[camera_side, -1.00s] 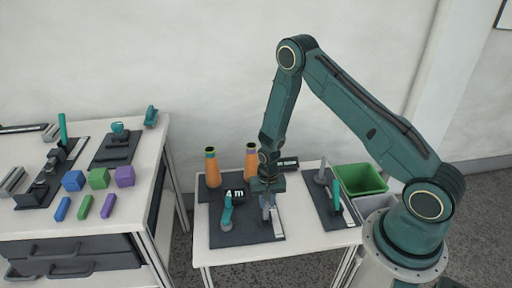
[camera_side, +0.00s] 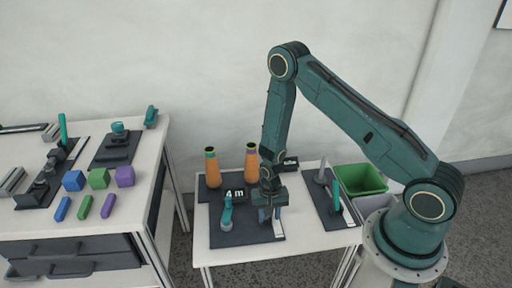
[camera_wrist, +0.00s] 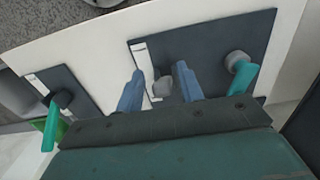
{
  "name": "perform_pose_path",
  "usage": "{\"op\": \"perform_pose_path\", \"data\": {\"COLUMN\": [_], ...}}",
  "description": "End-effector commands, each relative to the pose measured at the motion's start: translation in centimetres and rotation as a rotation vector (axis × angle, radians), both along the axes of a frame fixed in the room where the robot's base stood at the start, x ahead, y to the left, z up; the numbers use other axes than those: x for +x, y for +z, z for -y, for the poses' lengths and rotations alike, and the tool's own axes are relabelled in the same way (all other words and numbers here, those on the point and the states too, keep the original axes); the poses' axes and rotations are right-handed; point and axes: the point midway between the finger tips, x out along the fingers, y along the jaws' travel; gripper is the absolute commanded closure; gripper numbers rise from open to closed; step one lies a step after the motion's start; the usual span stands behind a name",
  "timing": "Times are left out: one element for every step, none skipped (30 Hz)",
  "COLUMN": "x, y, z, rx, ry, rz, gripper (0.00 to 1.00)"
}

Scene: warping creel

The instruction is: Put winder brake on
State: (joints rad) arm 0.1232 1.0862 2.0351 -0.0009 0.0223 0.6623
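A dark winder plate (camera_side: 240,238) lies on the middle table, with a white strip (camera_side: 278,227) along its right side and a teal-handled crank (camera_side: 227,212) on its left. My gripper (camera_side: 269,216) is low over the plate's right part, beside the strip. In the wrist view its two blue fingers (camera_wrist: 160,74) are apart, with a short grey knob (camera_wrist: 162,88) showing between them beside the white strip. I cannot tell whether either finger touches the knob. The crank shows at the right there (camera_wrist: 242,74). The knob is hidden by my gripper in the side view.
A "4 m" display (camera_side: 234,194) and two orange cones (camera_side: 212,168) stand behind the plate. A second plate (camera_side: 325,205) with a grey post and teal lever (camera_side: 337,199) is close on the right. A green bin (camera_side: 362,180) stands beyond it.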

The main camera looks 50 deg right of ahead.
Motion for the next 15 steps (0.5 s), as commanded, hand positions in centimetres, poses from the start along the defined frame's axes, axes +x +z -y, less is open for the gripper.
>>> {"op": "perform_pose_path", "data": {"x": [0.04, 0.04, 0.05, 0.06, 0.06, 0.07, 0.07, 0.08, 0.08, 0.09, 0.11, 0.12, 0.13, 0.14, 0.14], "y": [0.02, 0.02, 0.03, 0.03, 0.03, 0.04, 0.04, 0.04, 0.07, 0.12, 0.19, 0.32, 0.46, 0.61, 0.87], "z": [0.04, 0.03, 0.04, 0.04, 0.05, 0.06, 0.06, 0.06, 0.06, 0.06, 0.06, 0.06, 0.07, 0.06, 0.07], "rx": [-0.001, -0.001, -0.001, -0.001, -0.001, -0.001, -0.001, -0.001, -0.001, -0.001, -0.001, -0.001, -0.001, -0.001, -0.001], "ry": [0.000, 0.000, 0.000, 0.000, 0.000, 0.000, 0.000, 0.000, 0.000, 0.000, 0.000, 0.000, 0.000, 0.000, 0.000], "rz": [0.001, 0.001, 0.001, 0.001, 0.001, 0.001, 0.001, 0.002, 0.002, 0.002, 0.002, 0.003, 0.003, 0.003, 0.003], "gripper": [0.56, 0.56, 0.56, 0.56, 0.56, 0.56, 0.56, 0.56, 0.56, 0.56, 0.56, 0.56, 0.56, 0.56, 0.56]}}
